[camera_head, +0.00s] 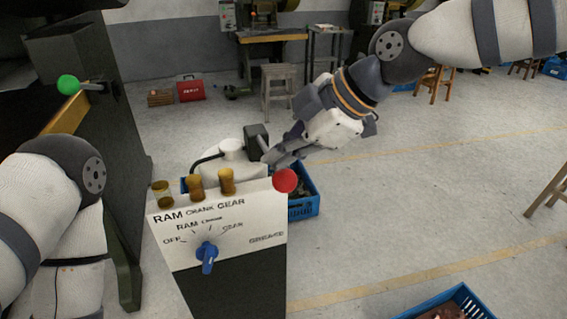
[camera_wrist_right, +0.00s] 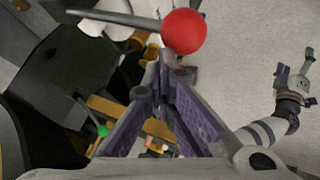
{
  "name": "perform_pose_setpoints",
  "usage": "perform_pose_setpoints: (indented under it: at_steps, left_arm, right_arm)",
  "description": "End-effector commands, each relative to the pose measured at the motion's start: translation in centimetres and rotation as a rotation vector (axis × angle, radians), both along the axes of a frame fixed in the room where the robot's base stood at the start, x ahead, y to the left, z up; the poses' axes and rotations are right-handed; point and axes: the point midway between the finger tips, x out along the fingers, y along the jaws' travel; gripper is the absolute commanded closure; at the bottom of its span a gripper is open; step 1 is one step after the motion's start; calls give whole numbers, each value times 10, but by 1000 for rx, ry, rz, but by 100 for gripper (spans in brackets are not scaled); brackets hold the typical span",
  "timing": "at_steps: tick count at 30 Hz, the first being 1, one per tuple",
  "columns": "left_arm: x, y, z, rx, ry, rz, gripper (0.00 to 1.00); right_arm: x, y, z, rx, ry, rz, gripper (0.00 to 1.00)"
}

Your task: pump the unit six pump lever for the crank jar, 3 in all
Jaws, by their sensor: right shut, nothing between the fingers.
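The pump lever ends in a red ball (camera_head: 285,180) beside the top right corner of the white-topped panel (camera_head: 265,225). In the right wrist view its grey rod (camera_wrist_right: 115,18) runs left from the red ball (camera_wrist_right: 184,31). My right gripper (camera_head: 272,157) is shut and empty, just behind and above the ball in the head view. Its fingertips (camera_wrist_right: 163,70) show just below the ball; contact is unclear. The crank jar (camera_head: 195,187) is the middle of three amber jars. A blue knob (camera_head: 207,254) is on the panel. My left gripper (camera_wrist_right: 295,85) shows small in the wrist view.
A white tank (camera_head: 225,160) with a dark block (camera_head: 256,137) stands behind the panel. A dark machine with a green ball lever (camera_head: 68,85) is at left. Blue crates (camera_head: 305,195) lie on the floor. Floor at right is largely clear.

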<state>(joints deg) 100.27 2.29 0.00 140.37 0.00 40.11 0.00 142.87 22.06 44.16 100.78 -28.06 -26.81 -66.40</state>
Motion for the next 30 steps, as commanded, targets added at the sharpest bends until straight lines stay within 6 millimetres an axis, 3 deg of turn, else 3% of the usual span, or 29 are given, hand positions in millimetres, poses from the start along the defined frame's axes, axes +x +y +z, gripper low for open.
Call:
perform_pose_setpoints:
  at_steps: [10, 21, 30]
  left_arm:
    - [0, 0, 0, 0, 1, 0, 25]
    - [0, 0, 0, 0, 0, 0, 25]
    - [0, 0, 0, 0, 0, 0, 25]
  right_arm:
    - [3, 1, 18, -1, 1, 0, 100]
    - [3, 1, 22, 0, 0, 0, 100]
    - [7, 2, 51, 0, -2, 0, 100]
